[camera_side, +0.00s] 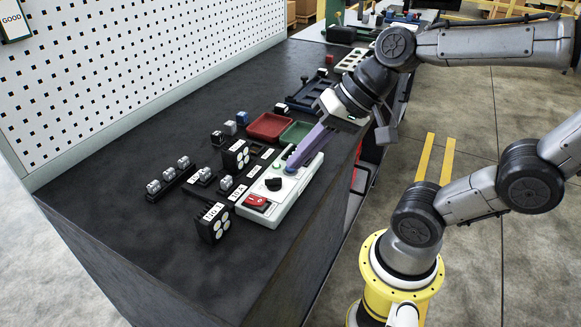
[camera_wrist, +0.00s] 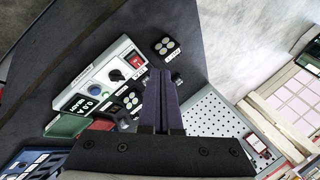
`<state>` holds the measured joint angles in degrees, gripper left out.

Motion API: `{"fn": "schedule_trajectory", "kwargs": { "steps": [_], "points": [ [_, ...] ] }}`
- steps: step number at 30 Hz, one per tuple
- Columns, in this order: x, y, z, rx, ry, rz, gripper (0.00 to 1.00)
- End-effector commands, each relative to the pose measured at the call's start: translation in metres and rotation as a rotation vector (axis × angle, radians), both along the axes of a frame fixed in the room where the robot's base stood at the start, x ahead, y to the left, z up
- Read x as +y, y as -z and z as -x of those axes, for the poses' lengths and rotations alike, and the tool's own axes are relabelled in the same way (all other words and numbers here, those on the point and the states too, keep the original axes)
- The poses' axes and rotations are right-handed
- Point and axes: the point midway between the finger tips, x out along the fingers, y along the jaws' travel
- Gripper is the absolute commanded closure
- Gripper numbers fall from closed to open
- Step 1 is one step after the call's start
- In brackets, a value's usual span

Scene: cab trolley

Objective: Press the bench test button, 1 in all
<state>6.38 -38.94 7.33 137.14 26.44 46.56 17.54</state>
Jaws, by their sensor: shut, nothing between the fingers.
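The bench test box is a pale grey panel (camera_side: 262,216) on the dark bench, with a red rocker switch (camera_side: 256,201) and a black knob (camera_side: 273,184). In the wrist view the same box shows the red switch (camera_wrist: 133,60), the black knob (camera_wrist: 116,75), a round blue button (camera_wrist: 97,88) and a lit display (camera_wrist: 94,106). My gripper (camera_side: 290,167) has purple fingers, shut and empty, pointing down over the box just beyond the knob. In the side view the fingertips largely cover the blue button; whether they touch it I cannot tell. The fingers also show in the wrist view (camera_wrist: 160,74).
A red tray (camera_side: 270,126) and a green tray (camera_side: 297,131) lie behind the box. Black labelled blocks (camera_side: 214,222) and metal-topped parts (camera_side: 170,177) stand to its left. A white pegboard (camera_side: 120,70) backs the bench. The front bench top is clear.

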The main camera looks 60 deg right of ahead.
Motion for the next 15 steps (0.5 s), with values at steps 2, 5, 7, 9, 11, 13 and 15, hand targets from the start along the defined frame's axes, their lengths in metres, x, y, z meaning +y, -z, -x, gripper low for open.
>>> {"fn": "schedule_trajectory", "kwargs": {
  "steps": [2,5,7,9,11,13,15],
  "points": [
    [-0.005,0.001,-0.022,0.039,0.177,-0.155,1.00],
    [-0.020,0.003,-0.051,0.078,0.410,-0.349,1.00],
    [-0.039,0.006,-0.070,0.097,0.576,-0.479,1.00],
    [-0.060,0.011,-0.085,0.111,0.728,-0.591,1.00],
    [-0.081,0.017,-0.095,0.117,0.843,-0.672,1.00],
    [-0.104,0.025,-0.102,0.120,0.960,-0.746,1.00],
    [-0.125,0.033,-0.104,0.121,1.044,-0.791,1.00]
  ]
}}
